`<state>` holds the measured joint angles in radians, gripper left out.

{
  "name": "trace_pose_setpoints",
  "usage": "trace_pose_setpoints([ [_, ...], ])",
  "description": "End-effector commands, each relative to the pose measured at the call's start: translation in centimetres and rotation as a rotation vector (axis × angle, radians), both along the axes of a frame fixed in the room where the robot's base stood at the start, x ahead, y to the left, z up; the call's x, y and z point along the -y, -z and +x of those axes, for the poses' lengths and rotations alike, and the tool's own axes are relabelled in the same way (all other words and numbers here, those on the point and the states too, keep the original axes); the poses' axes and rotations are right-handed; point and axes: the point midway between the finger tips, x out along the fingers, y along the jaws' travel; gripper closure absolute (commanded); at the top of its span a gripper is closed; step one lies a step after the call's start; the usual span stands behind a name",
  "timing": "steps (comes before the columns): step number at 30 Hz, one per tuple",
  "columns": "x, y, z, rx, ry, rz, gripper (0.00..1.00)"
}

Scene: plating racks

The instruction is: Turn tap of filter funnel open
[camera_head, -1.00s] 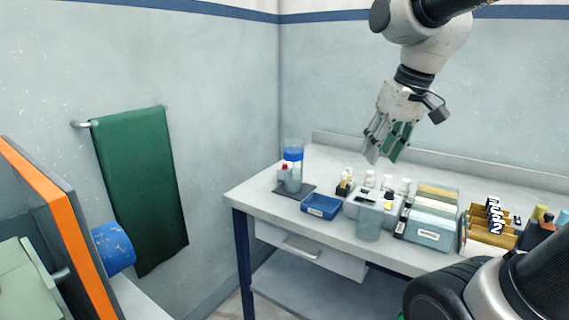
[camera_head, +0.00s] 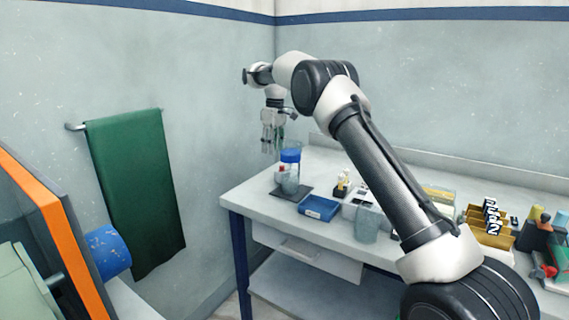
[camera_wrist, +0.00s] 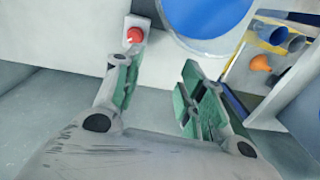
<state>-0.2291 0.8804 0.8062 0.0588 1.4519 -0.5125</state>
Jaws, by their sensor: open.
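The filter funnel (camera_head: 290,156), a clear vessel with a blue band at its top, stands on a dark mat at the table's left end. Its red tap (camera_head: 281,168) shows at its left side. In the wrist view, the red tap (camera_wrist: 134,36) is just beyond the left fingertip, and the funnel's round blue top (camera_wrist: 208,14) is at the upper middle. My gripper (camera_head: 269,152) is beside and slightly above the funnel, to its left in the head view. In the wrist view, my gripper (camera_wrist: 158,72) is open with nothing between its green-padded fingers.
A blue tray (camera_head: 319,208) sits right of the dark mat (camera_head: 292,193). A clear beaker (camera_head: 367,224) stands farther right, and my arm hides part of the table there. A green towel (camera_head: 137,195) hangs on the left wall. Bare tabletop (camera_head: 250,195) lies left of the mat.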

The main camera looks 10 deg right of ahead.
Motion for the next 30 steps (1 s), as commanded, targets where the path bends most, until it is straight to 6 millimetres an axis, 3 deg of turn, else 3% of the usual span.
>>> trace_pose_setpoints([
  [3, 2.6, 0.6, 1.4, 0.009, -0.038, -0.046, 0.60],
  [6, 3.3, 1.1, 1.6, 0.010, -0.050, -0.059, 0.60],
  [18, 3.2, 7.2, 1.5, 0.009, -0.048, -0.059, 0.60],
  [30, 3.2, 8.4, 1.6, 0.012, -0.047, -0.057, 0.60],
])
